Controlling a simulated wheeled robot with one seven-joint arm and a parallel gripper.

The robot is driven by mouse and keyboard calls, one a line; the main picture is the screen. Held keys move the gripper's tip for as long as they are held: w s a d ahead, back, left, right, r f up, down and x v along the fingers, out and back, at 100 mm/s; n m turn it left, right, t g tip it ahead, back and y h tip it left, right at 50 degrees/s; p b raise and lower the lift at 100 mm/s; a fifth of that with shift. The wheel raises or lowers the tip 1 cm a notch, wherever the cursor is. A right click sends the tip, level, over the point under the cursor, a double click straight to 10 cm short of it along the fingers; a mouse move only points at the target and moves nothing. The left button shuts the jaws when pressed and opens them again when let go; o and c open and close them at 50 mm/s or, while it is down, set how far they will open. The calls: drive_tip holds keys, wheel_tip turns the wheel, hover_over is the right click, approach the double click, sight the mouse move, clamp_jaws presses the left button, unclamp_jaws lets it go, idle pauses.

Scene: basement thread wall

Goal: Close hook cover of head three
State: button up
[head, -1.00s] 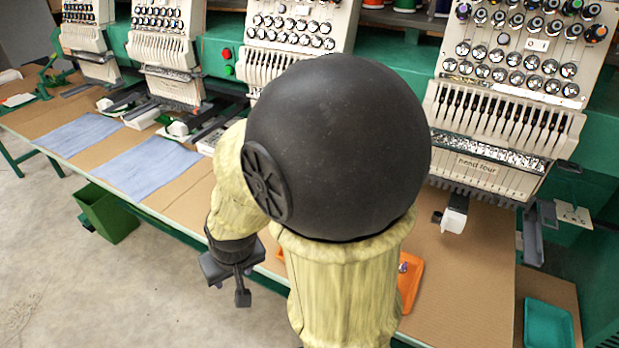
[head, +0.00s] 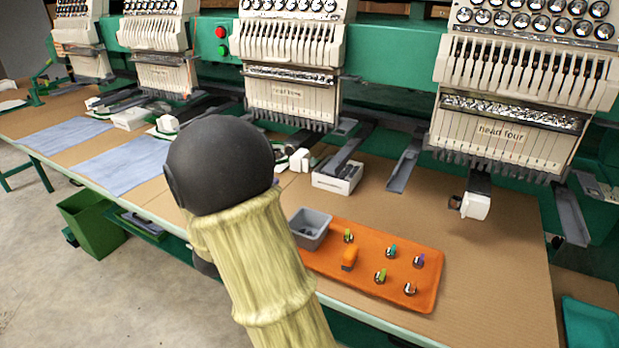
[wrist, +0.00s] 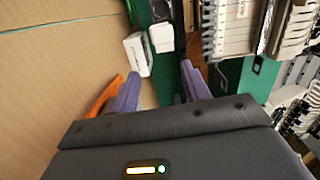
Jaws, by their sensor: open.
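Head three (head: 290,95) is the cream sewing head at the middle of the head view, its label partly readable. Below it, a white piece that looks like its hook cover (head: 300,160) sits at the end of a dark arm; whether it is open or closed is unclear. In the wrist view a rounded white piece (wrist: 162,37), probably this cover, lies ahead between the finger directions. My gripper (wrist: 160,88) is open, with two purple fingers apart and nothing between them. In the head view the gripper is hidden behind my dark, ball-shaped arm joint.
A white box (head: 338,178) stands just right of the cover and also shows in the wrist view (wrist: 136,55). An orange tray (head: 425,290) with several small parts and a grey bin (head: 310,228) is nearer. Head four (head: 500,130) is right.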

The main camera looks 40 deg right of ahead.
sight(306, 166)
drive_tip(key=shift+s+d+m+g+h, duration=0.25)
drive_tip(key=shift+s+m+g+h, duration=0.15)
drive_tip(key=shift+m, duration=0.2)
drive_tip(key=x, duration=1.7)
drive_tip(key=shift+w+d, duration=0.15)
drive_tip(key=shift+w, duration=0.05)
clamp_jaws()
